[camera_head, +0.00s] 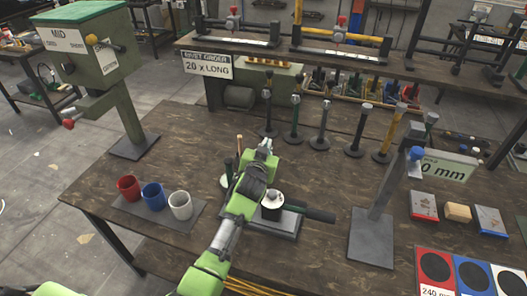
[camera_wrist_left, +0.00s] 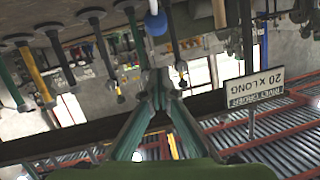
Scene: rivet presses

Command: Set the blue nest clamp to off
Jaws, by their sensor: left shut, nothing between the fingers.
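I cannot make out with certainty which part is the blue nest clamp. A blue ball knob (camera_head: 416,153) sits near the top of a tilted grey post on a flat base (camera_head: 371,240), right of centre. A blue ball also shows in the left wrist view (camera_wrist_left: 155,23), beyond the fingers. My left gripper (camera_head: 266,146) is above the middle of the table, left of the grey post and apart from the blue knob. Its fingers meet in the left wrist view (camera_wrist_left: 156,82), shut and empty. My left arm partly hides a fixture with a white-topped part (camera_head: 273,198) and a dark handle.
Red (camera_head: 128,188), blue (camera_head: 154,196) and white (camera_head: 181,205) cups stand on a plate at left. Several upright rods (camera_head: 322,130) stand along the back of the table. A green press (camera_head: 100,60) is at back left. Small boxes (camera_head: 423,206) lie at right.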

